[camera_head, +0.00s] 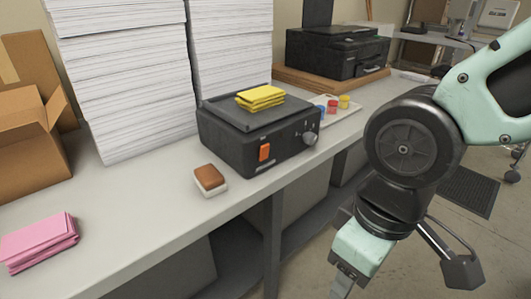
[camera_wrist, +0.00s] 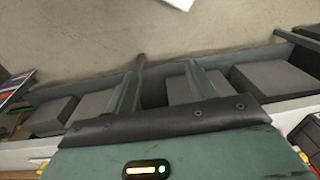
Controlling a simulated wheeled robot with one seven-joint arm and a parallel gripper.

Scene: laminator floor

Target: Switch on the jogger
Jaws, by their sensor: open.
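The jogger (camera_head: 258,135) is a black box on the bench in the head view, with a stack of yellow paper (camera_head: 260,97) on its top plate. Its front face has an orange switch (camera_head: 264,152) at the left and a grey knob (camera_head: 309,138) at the right. I cannot tell the switch's position. My gripper (camera_head: 343,286) hangs low at the right, in front of the bench and apart from the jogger. In the wrist view my gripper (camera_wrist: 166,62) is open, with two dark fingers apart and nothing between them.
A brown-topped white block (camera_head: 210,180) lies left of the jogger. Pink paper (camera_head: 38,242), a cardboard box (camera_head: 30,145) and tall white paper stacks (camera_head: 125,75) stand further left. A tray with coloured pieces (camera_head: 335,106) and a black printer (camera_head: 335,52) are behind. Bare benchtop (camera_head: 135,215) lies front left.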

